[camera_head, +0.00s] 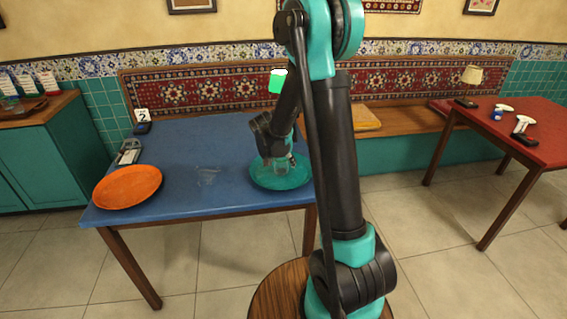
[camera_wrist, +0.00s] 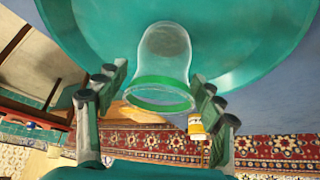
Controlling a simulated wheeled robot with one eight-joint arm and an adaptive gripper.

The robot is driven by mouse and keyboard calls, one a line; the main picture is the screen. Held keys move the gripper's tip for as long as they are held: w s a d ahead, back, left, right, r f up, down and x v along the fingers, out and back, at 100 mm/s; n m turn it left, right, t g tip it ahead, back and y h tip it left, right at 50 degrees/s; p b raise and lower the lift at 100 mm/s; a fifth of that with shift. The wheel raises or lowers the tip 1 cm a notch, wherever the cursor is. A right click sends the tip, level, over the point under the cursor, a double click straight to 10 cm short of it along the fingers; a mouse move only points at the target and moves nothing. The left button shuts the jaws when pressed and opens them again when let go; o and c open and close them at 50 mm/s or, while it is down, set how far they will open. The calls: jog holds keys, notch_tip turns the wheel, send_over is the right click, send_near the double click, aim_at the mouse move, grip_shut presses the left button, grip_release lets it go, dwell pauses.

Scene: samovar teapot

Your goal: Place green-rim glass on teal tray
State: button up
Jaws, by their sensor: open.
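The green-rim glass (camera_wrist: 163,55) is clear, with a green band around its mouth. In the wrist view it stands between the two fingers of my gripper (camera_wrist: 158,82), with visible gaps on both sides. Its base is over the teal tray (camera_wrist: 250,60) and appears to rest on it. In the head view the teal tray (camera_head: 295,181) lies at the right end of the blue table. My gripper (camera_head: 279,160) is open and low over this tray; the glass there is faint and partly hidden by the gripper.
An orange tray (camera_head: 128,188) lies at the left of the blue table (camera_head: 185,160). A faint clear item (camera_head: 208,176) is in the middle. A number stand (camera_head: 142,116) and a metal holder (camera_head: 129,152) are at the back left. A red table (camera_head: 535,118) stands far right.

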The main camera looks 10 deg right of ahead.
jog(key=v, duration=1)
jog(key=s+d+f+n+y, duration=0.1)
jog(key=s+d+f+n, duration=0.1)
jog(key=s, duration=0.6)
jog(key=s+d+f+n+y, duration=0.1)
jog(key=s+d+n, duration=0.1)
jog(key=s, duration=0.7)
jog(key=s+d+f+n+y, duration=0.1)
jog(key=s+d+f+n, duration=0.1)
jog(key=s, duration=0.7)
jog(key=shift+s+d+f+n+y, duration=0.3)
jog(key=shift+d+n+y, duration=0.15)
jog(key=shift+n, duration=0.45)
jog(key=shift+w, duration=0.1)
